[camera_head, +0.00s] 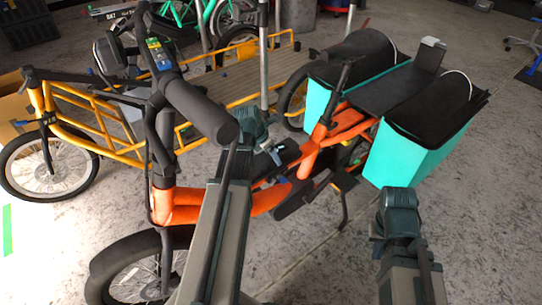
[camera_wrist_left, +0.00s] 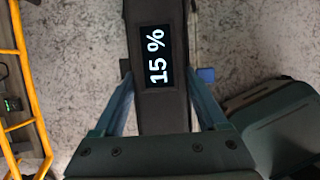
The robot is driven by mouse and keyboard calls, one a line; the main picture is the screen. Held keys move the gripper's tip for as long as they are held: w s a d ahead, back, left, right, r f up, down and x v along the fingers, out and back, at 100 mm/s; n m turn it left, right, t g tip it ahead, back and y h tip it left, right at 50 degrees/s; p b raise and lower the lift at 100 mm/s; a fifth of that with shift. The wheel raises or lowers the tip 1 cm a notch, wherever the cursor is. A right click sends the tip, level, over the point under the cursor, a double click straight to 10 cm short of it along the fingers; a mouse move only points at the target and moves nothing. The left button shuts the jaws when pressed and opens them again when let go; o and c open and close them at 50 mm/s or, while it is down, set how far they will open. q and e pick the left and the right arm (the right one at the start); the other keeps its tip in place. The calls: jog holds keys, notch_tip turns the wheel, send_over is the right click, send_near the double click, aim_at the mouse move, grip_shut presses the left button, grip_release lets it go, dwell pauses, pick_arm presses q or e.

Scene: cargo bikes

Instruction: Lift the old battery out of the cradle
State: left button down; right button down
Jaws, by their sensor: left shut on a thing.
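The old battery (camera_wrist_left: 153,110) is a long dark block with a white "15 %" on a black display. In the left wrist view it runs between the two fingers of my left gripper (camera_wrist_left: 165,85), which is shut on it. In the head view my left gripper (camera_head: 275,153) is over the orange bike's frame (camera_head: 262,198), and a dark block by its fingers (camera_head: 287,152) looks like the battery. The cradle cannot be made out, so I cannot tell how far the battery is clear of it. My right gripper (camera_head: 385,240) is apart, below the turquoise bag; its fingers are unclear.
The orange bike's thick black handlebar (camera_head: 200,108) stands close to my left arm. Turquoise panniers (camera_head: 420,145) and a black rear rack (camera_head: 392,75) are at the right. A yellow cargo bike (camera_head: 92,112) stands at the left. Grey floor (camera_head: 490,230) is open at the right.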

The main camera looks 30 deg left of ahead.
pick_arm(q)
jog(key=shift+r+p, duration=4.9)
jog(key=shift+r, duration=0.15)
